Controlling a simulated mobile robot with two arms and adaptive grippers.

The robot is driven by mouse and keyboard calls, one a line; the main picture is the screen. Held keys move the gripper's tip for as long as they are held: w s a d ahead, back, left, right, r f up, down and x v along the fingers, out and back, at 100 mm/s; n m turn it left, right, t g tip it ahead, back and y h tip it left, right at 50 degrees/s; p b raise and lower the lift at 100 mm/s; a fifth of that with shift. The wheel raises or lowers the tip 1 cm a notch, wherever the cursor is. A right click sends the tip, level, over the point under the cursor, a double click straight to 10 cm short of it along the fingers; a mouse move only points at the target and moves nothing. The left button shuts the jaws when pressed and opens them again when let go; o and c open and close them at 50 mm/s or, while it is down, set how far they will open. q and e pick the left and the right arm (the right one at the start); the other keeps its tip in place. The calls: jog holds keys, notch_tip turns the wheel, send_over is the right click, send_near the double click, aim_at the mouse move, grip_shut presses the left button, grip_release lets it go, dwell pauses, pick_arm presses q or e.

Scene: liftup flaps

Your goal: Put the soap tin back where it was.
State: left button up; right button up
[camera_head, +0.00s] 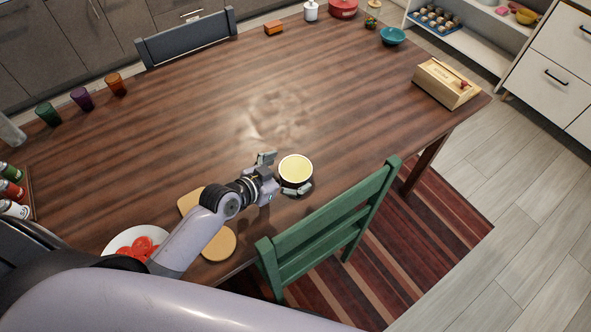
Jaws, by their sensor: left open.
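A round tin with a dark side and a pale yellow top, which looks like the soap tin (296,168), stands upright on the wooden table (210,130), close to the edge by the green chair. My left gripper (281,176) is open at the tin's left side. One finger is at the tin's upper left and the other is in front of its lower edge. I cannot tell whether the fingers touch it. My right gripper is not in view.
A green chair (325,228) stands close at the table's near edge. A plate of red slices (113,243) and a tan board (218,243) lie near my left arm. A wooden box (446,83) is at the right corner. The table's middle is clear.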

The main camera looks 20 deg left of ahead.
aim_at(296, 168)
pick_arm(q)
jog(key=x, duration=0.3)
jog(key=shift+w, duration=0.2)
jog(key=shift+r, duration=0.1)
jog(key=c, duration=1.6)
